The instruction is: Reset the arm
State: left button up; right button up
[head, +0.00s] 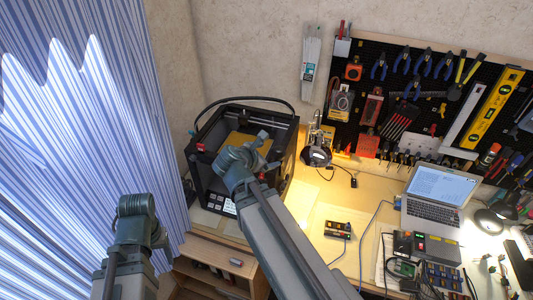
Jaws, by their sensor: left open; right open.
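My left arm comes up from the bottom left, in front of the striped curtain. Its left gripper (161,238) shows only as a small grey part at the end of the arm, partly hidden by the arm itself, and holds nothing that I can see. My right arm reaches up from the bottom middle. Its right gripper (266,148) is open and empty, over or in front of the black 3D printer (202,137). I cannot tell whether it touches the printer.
A striped curtain (60,150) hangs at the left. The wooden workbench (310,205) holds a soldering station (316,153), a laptop (438,196), a lamp (488,221) and several electronics. A tool-filled pegboard (425,115) is behind. A wooden cabinet (235,262) stands below the printer.

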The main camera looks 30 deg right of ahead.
jog(key=s+a+f+m+g+y+b, duration=0.1)
jog(key=s+a+f+m+y+b, duration=0.1)
jog(key=a+f+m+b, duration=0.5)
jog(key=s+a+f+m+g+y+b, duration=0.1)
jog(key=s+a+f+y+b, duration=0.3)
jog(key=a+f, duration=0.65)
jog(key=s+a+f+m+g+y+b, duration=0.1)
jog(key=s+a+f+m+b, duration=0.1)
jog(key=a+f+m+b, duration=0.1)
jog(key=s+a+f+m+g+y+b, duration=0.1)
jog(key=s+a+f+m+g+b, duration=0.1)
jog(key=a+f+b, duration=0.3)
jog(key=s+a+f+m, duration=0.1)
jog(key=a+f, duration=0.2)
jog(key=shift+s+a+f+m+b, duration=0.15)
jog(key=shift+s+a+m+b, duration=0.05)
jog(key=shift+a+m+b, duration=0.2)
jog(key=shift+d, duration=0.1)
